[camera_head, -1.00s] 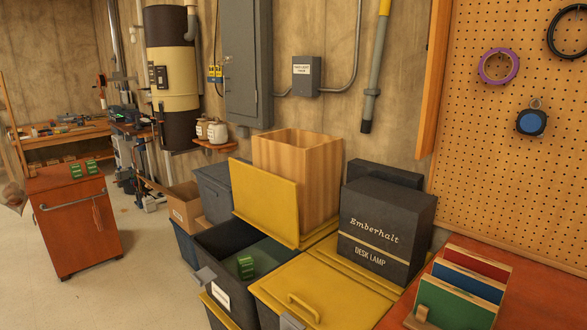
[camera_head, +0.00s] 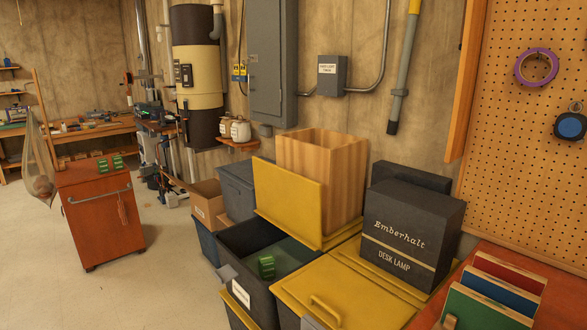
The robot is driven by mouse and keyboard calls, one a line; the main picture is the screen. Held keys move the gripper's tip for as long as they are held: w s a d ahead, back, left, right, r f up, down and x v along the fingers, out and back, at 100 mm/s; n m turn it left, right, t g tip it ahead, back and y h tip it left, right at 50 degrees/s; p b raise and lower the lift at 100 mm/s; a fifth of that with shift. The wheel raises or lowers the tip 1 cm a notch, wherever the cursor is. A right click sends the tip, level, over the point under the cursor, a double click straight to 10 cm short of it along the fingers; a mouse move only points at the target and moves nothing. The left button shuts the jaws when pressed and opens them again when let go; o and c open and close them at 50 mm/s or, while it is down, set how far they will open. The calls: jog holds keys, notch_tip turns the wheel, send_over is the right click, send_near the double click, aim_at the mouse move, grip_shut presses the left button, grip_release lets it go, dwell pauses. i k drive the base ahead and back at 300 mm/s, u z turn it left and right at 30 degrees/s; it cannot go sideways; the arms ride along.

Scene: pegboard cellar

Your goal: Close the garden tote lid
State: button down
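A dark grey tote (camera_head: 241,256) stands low in the middle of the head view, with a white label on its front. Its yellow lid (camera_head: 287,203) stands raised at the back, leaning near a tall wooden box. A green object (camera_head: 267,267) lies inside the open tote. Which tote is the garden one I cannot tell, as the label is too small to read. My gripper is not in view.
A tote with a closed yellow lid (camera_head: 345,288) stands to the right. The wooden box (camera_head: 347,178) and a black desk lamp box (camera_head: 410,229) stand behind. A red cart (camera_head: 97,222) is at left, with clear floor (camera_head: 165,285) between.

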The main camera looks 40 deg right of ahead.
aim_at(292, 202)
jog(key=u, duration=0.05)
jog(key=i, duration=1)
jog(key=z, duration=0.05)
